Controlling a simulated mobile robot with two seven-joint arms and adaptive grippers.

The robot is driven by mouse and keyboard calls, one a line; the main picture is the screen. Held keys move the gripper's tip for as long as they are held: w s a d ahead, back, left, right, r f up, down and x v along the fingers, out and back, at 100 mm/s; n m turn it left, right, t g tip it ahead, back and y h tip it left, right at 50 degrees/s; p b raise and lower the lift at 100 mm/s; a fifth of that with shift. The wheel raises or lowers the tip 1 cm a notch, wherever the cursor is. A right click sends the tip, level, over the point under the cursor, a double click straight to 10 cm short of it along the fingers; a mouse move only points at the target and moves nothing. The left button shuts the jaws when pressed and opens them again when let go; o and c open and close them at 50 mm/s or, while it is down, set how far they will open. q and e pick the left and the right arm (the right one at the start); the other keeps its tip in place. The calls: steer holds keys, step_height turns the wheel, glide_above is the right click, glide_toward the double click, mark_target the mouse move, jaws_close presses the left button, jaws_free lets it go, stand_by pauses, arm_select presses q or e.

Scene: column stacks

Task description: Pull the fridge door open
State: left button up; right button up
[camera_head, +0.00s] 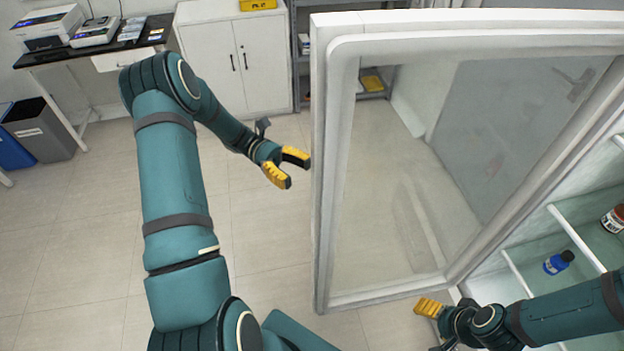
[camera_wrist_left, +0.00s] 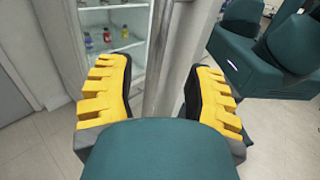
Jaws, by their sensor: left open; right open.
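The fridge door (camera_head: 328,160) is a white-framed glass door and stands swung wide open in the head view. The fridge interior (camera_head: 535,250) shows at the right, with shelves. My left gripper (camera_head: 290,172) is open and empty, just left of the door's outer edge. In the left wrist view, the door edge and a pale vertical bar (camera_wrist_left: 160,60) lie ahead, between the two yellow fingers of the left gripper (camera_wrist_left: 158,88); I cannot tell whether they touch. My right gripper (camera_head: 428,308) is at the lower right, below the door's bottom edge near the fridge opening.
A blue bottle (camera_head: 558,263) and a red-and-white jar (camera_head: 614,219) stand on the fridge shelves. A white cabinet (camera_head: 238,65), a dark desk (camera_head: 100,45) and a grey bin (camera_head: 38,130) stand at the back. The floor (camera_head: 90,220) at the left is clear.

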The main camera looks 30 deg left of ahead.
arm_select(q)
steer(key=shift+w+a, duration=0.15)
steer(key=shift+a, duration=2.35)
